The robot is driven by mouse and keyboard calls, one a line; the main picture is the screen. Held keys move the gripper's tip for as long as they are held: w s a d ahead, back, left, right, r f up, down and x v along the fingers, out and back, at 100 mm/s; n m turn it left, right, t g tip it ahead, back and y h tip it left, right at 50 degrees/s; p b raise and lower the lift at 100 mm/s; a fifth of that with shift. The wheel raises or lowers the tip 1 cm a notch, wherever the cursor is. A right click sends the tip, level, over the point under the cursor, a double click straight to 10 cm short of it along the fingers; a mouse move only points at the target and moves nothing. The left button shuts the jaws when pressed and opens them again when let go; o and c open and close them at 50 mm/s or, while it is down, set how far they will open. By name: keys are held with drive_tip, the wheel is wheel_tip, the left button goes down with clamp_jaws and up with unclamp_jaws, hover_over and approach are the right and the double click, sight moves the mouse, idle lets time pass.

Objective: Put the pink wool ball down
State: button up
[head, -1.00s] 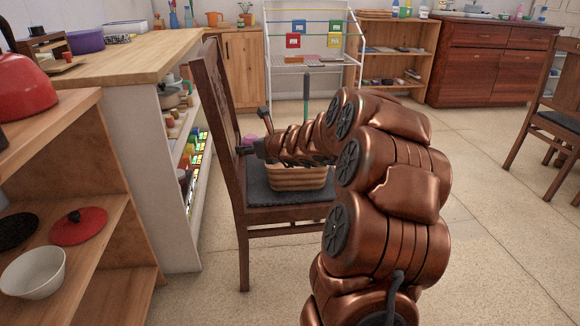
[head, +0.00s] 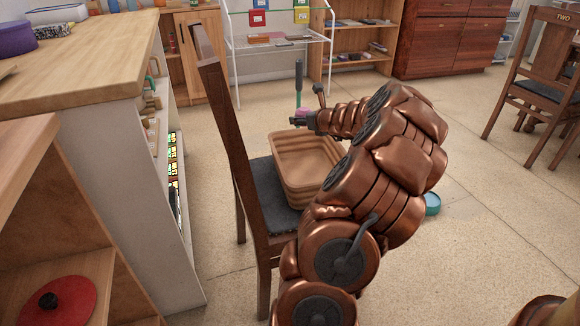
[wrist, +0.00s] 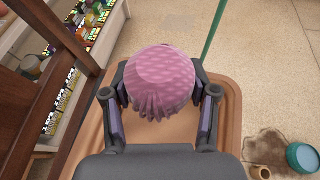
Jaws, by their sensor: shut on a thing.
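The pink wool ball (wrist: 160,80) is held between the two fingers of my gripper (wrist: 160,98) in the wrist view. In the head view a small bit of the pink ball (head: 302,113) shows by my gripper (head: 300,120), mostly hidden. My gripper is shut on the ball. It is over the far part of a tan ribbed basket (head: 305,160), which stands on the dark seat of a wooden chair (head: 262,185). The basket (wrist: 228,110) also shows beneath the ball in the wrist view. I cannot tell the ball's exact height above it.
The chair's tall back stands left of the basket. A green pole (wrist: 213,30) rises behind the ball. A teal bowl (wrist: 302,157) and a brown patch (wrist: 266,147) are on the floor at right. A shelf unit (head: 120,170) is at left.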

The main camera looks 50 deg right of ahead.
drive_tip(key=shift+d+f+b, duration=0.2)
drive_tip(key=shift+f+b, duration=2.65)
drive_tip(key=shift+f, duration=2.25)
drive_tip(key=shift+f, duration=0.55)
drive_tip(key=o, duration=1.1)
drive_tip(key=shift+o, duration=0.2)
